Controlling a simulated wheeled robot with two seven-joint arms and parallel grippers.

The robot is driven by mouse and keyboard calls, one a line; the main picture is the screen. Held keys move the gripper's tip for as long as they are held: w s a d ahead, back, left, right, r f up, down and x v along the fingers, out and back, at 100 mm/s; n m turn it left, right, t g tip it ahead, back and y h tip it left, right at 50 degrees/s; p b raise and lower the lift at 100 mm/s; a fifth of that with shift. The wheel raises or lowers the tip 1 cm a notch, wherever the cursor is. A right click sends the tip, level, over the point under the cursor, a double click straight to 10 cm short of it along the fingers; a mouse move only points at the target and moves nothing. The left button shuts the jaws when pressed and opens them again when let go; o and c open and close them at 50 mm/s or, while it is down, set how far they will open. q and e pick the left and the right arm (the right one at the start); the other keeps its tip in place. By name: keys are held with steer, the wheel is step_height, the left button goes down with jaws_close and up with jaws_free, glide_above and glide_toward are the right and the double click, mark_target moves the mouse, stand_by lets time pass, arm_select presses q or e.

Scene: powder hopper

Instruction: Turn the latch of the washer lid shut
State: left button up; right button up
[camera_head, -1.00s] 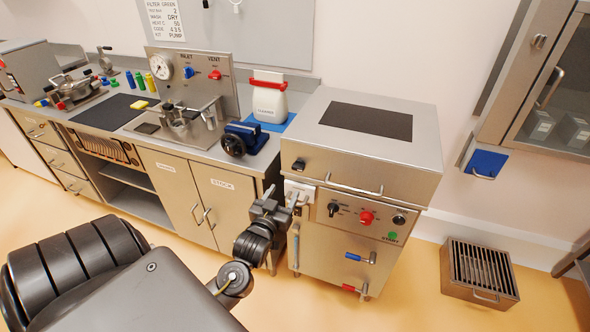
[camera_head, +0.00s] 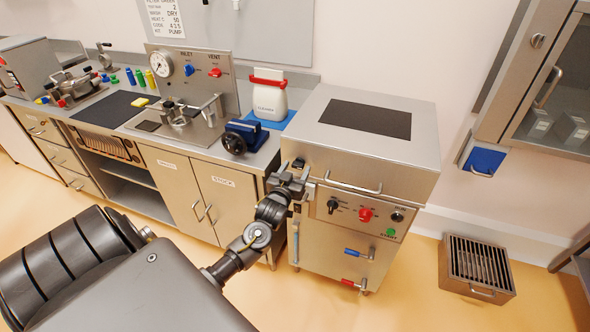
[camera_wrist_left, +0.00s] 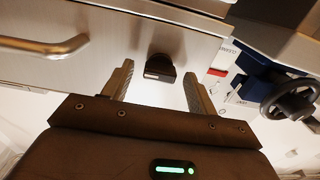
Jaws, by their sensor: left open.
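The washer is a steel cabinet with a boxy lid (camera_head: 345,166) that lies down on it; a steel bar handle (camera_head: 352,186) runs along its front. The latch is a small dark knob at the left end of the lid front; in the left wrist view the latch (camera_wrist_left: 160,67) sits between the fingertips, apart from both fingers. My left gripper (camera_head: 292,178) is at the lid's front left corner, open and empty; its fingers also show in the left wrist view (camera_wrist_left: 157,76). In the head view the gripper partly hides the latch. My right gripper is not in view.
Below the lid is a control panel with a black knob (camera_head: 333,205) and a red knob (camera_head: 365,215). A blue vise (camera_head: 246,136) stands on the counter just left of the washer. A slatted metal box (camera_head: 477,268) is on the floor at right.

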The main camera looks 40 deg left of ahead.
arm_select(q)
steer(key=shift+c, duration=0.5)
steer(key=shift+c, duration=1.1)
steer(key=c, duration=0.7)
